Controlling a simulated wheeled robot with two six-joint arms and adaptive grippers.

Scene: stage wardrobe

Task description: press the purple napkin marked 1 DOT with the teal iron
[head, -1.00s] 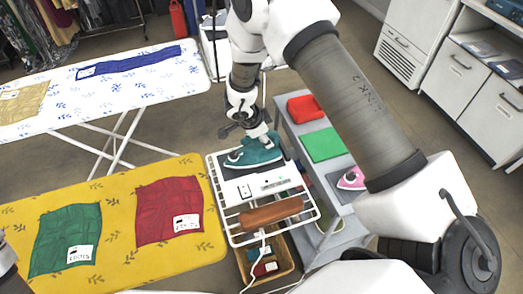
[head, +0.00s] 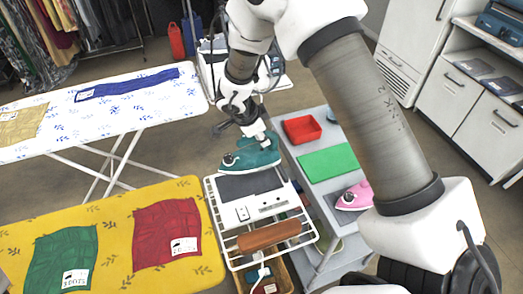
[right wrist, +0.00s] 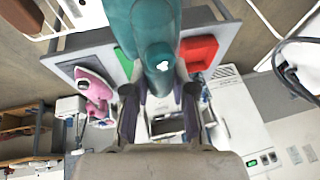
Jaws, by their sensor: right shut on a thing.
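The teal iron (head: 250,158) is in my right gripper (head: 262,139), which is shut on it. The iron is just above the back end of the white wire stand, and the stand's dark rest pad (head: 250,185) shows bare below it. In the right wrist view the teal iron (right wrist: 140,25) fills the top middle between the fingers. I see no napkin that is clearly purple; a dark blue one (head: 125,84) lies on the far white board, its label too small to read. My left gripper is not in view.
A yellow ironing board (head: 110,225) in front carries a green napkin (head: 62,258) and a red napkin (head: 165,232). A tan napkin (head: 22,124) lies on the white board (head: 130,113). A grey cart (head: 318,225) right of the stand holds a red tray, a green mat and a pink iron (head: 354,196).

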